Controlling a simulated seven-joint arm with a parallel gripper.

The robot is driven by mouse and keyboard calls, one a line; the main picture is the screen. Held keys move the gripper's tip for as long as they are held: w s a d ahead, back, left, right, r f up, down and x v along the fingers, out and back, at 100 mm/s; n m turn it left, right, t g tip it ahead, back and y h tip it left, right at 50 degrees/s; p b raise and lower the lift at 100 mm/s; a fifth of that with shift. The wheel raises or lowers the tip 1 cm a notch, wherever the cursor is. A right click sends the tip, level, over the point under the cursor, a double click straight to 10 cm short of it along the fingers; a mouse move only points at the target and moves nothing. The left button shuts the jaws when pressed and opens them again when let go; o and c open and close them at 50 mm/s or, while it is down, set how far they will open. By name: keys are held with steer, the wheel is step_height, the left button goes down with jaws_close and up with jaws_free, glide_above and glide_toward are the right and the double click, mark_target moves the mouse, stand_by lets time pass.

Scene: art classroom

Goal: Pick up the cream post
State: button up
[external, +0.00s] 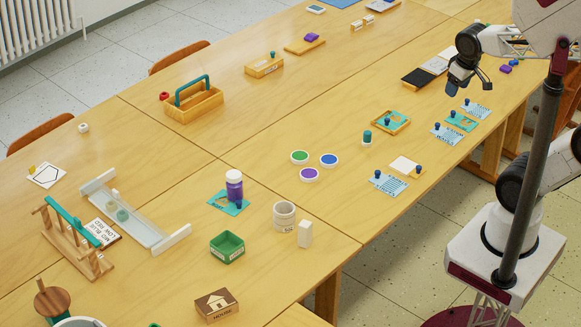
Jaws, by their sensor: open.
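A cream post (305,234), a plain upright block, stands on the wooden table near its front edge, lower middle of the external view. A cream cup-like container (284,222) stands just left of it; I cannot tell whether they touch. My gripper (467,91) is at the upper right, above the table and far from the post. It is open, with nothing seen between its fingers.
A green box (227,247) stands left of the post, and a brown house block (216,305) below it. A purple jar (234,187) stands on a teal card. Round paint lids (309,174) and several blue-knobbed cards (389,183) lie toward my gripper. Table between post and lids is clear.

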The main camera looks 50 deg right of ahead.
steer(key=w+a+f+m+g+y, duration=0.2)
steer(key=w+a+f+y, duration=0.15)
steer(key=a, duration=0.45)
steer(key=w+a+f+m+g+y, duration=0.2)
steer(key=w+a+f, duration=0.3)
steer(key=a, duration=0.3)
steer(key=w+a+f+m+g+y, duration=0.2)
steer(key=w+a+f+y, duration=0.15)
steer(key=a, duration=0.35)
steer(key=m+y, duration=0.4)
steer(key=m, duration=0.5)
glide_toward(305, 234)
steer(key=shift+w+a+f, duration=0.1)
steer(key=shift+w+f, duration=0.05)
steer(key=shift+w, duration=0.3)
steer(key=shift+a+f, duration=0.1)
steer(key=shift+f, duration=0.05)
steer(key=shift+x, duration=1)
steer(key=shift+s+a, duration=0.1)
steer(key=shift+a, duration=0.2)
